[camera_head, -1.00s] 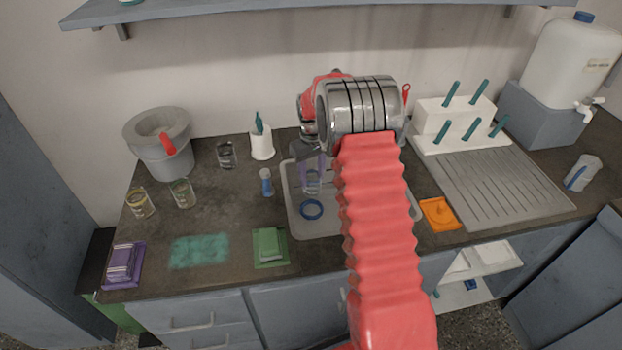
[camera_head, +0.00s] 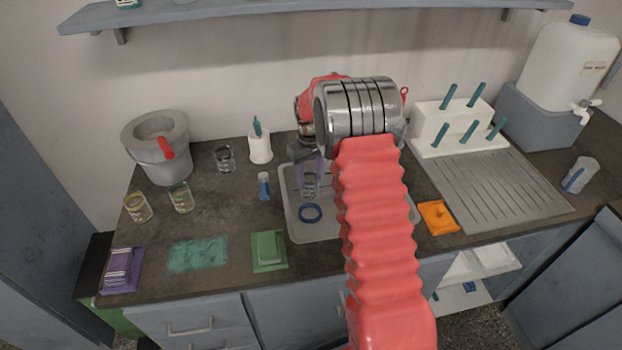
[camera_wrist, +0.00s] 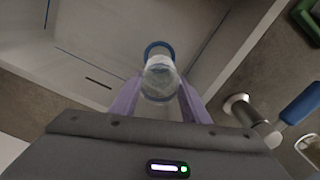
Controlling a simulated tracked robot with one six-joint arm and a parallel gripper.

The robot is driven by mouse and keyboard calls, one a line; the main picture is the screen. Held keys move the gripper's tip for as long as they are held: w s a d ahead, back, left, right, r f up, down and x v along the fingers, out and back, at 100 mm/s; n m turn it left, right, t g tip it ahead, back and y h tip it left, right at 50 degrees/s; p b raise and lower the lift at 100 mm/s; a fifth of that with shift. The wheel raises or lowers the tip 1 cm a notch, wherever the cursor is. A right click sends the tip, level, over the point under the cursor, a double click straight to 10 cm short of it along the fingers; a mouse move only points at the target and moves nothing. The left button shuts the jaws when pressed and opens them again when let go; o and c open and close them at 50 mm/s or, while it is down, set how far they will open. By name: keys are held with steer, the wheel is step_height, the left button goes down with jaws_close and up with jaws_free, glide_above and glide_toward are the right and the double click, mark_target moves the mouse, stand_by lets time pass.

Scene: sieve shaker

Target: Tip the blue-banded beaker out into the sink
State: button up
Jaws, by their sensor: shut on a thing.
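My gripper (camera_head: 309,176) hangs over the sink (camera_head: 293,226), its purple fingers closed on a clear glass beaker (camera_head: 311,188). In the wrist view the beaker (camera_wrist: 160,80) sits between both fingers (camera_wrist: 160,103), with the pale sink (camera_wrist: 85,45) beyond it. A blue ring (camera_head: 311,212) shows just below the beaker in the head view and behind its far end in the wrist view. I cannot tell whether it is the beaker's band or lies in the sink. The beaker's exact tilt and contents are unclear. My red arm hides the sink's right part.
Other glass beakers (camera_head: 180,198) stand on the left counter, beside a grey bucket (camera_head: 163,150). A small blue-and-white item (camera_head: 264,187) stands just left of the sink. A green block (camera_head: 268,248) is front left, an orange item (camera_head: 437,217) right. A ribbed drainboard (camera_head: 490,190) lies farther right.

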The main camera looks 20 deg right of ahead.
steer(key=s+a+r+m, duration=0.1)
steer(key=s+a+r, duration=0.5)
steer(key=s+r, duration=0.3)
steer(key=shift+s+a+m, duration=0.25)
steer(key=shift+s+m, duration=0.05)
steer(key=shift+m, duration=0.1)
steer(key=shift+s+f, duration=0.1)
steer(key=shift+s, duration=0.05)
